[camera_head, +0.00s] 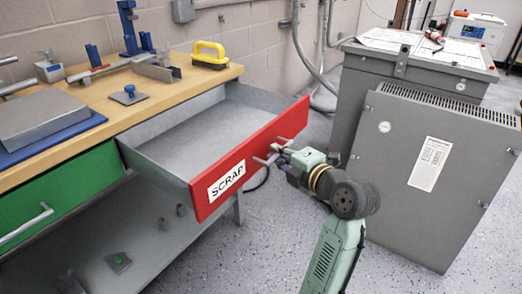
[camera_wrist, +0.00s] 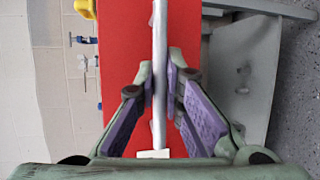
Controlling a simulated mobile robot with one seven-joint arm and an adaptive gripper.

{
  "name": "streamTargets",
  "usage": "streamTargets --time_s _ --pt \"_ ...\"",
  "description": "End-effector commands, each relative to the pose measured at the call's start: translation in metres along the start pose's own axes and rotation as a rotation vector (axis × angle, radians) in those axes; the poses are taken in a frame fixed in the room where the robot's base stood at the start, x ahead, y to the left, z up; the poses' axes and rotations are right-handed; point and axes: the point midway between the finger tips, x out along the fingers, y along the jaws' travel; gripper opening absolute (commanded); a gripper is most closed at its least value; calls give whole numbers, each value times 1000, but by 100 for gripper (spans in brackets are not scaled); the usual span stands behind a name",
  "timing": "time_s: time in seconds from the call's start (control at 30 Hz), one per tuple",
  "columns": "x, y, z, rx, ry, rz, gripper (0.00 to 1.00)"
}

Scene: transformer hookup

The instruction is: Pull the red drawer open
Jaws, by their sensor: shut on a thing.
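The red drawer (camera_head: 250,165), with a white SCRAP label on its front, stands well out from the workbench. Its grey metal inside looks empty. Its bar handle (camera_wrist: 159,60) runs between the fingers of my gripper (camera_wrist: 161,78) in the wrist view. The fingers are shut on the handle, with a purple pad on each side of it. In the head view my gripper (camera_head: 275,155) is at the right part of the drawer front, and the fingers partly hide the handle.
A green drawer (camera_head: 60,200) sits shut at the left. The wooden benchtop (camera_head: 150,105) carries tools, a metal block and a yellow-handled brush (camera_head: 209,54). A grey transformer cabinet (camera_head: 432,160) and its leaning panel stand close to the right of my arm. Speckled floor lies open in front.

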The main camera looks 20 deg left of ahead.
Motion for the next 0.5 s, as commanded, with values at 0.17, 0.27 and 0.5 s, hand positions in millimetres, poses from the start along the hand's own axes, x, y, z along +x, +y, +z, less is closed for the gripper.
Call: streamTargets --time_s 0.17,0.27,0.5 --pt "-16 -5 6 -2 1 -2 0" --pt "-20 -5 7 -2 2 -2 0" --pt "-21 -5 8 -1 3 -2 0"
